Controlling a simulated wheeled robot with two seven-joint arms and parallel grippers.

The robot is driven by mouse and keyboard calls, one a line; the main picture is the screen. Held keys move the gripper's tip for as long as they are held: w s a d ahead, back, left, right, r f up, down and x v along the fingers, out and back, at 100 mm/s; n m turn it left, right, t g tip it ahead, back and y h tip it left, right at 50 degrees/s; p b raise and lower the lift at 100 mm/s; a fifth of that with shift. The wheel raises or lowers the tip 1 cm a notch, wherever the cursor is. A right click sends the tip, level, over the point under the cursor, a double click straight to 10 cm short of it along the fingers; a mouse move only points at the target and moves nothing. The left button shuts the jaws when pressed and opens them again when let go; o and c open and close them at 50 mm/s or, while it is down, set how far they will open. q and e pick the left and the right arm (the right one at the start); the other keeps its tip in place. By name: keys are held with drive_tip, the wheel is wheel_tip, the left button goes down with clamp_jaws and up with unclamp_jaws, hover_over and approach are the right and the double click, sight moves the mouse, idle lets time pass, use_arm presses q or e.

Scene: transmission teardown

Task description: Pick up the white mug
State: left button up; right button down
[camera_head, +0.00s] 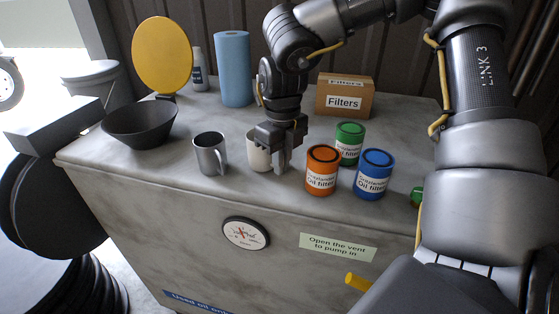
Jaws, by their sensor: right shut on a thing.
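The white mug (256,157) stands on the grey marbled worktop (220,193), just right of a metal mug. My right gripper (280,166) comes down from above onto the white mug's right side, with its fingers pointing down. It is shut on the mug, seemingly at the right side of its wall or handle, which the fingers hide. The mug looks upright, and I cannot tell whether its base is clear of the worktop. My left gripper is not in view.
A metal mug (210,155) stands close on the left. Orange (322,172), green (349,145) and blue (373,175) oil filter cans stand on the right. Behind are a dark bowl (140,126), a blue roll (234,70) and a Filters box (344,97). The front left worktop is clear.

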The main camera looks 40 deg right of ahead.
drive_tip(key=shift+r+b, duration=0.3)
drive_tip(key=shift+r, duration=0.6)
wheel_tip(320, 180, up, 5)
drive_tip(key=shift+r+b, duration=0.1)
drive_tip(key=shift+b, duration=0.45)
drive_tip(key=shift+r, duration=1.3)
wheel_tip(320, 180, up, 6)
drive_tip(key=p, duration=0.7)
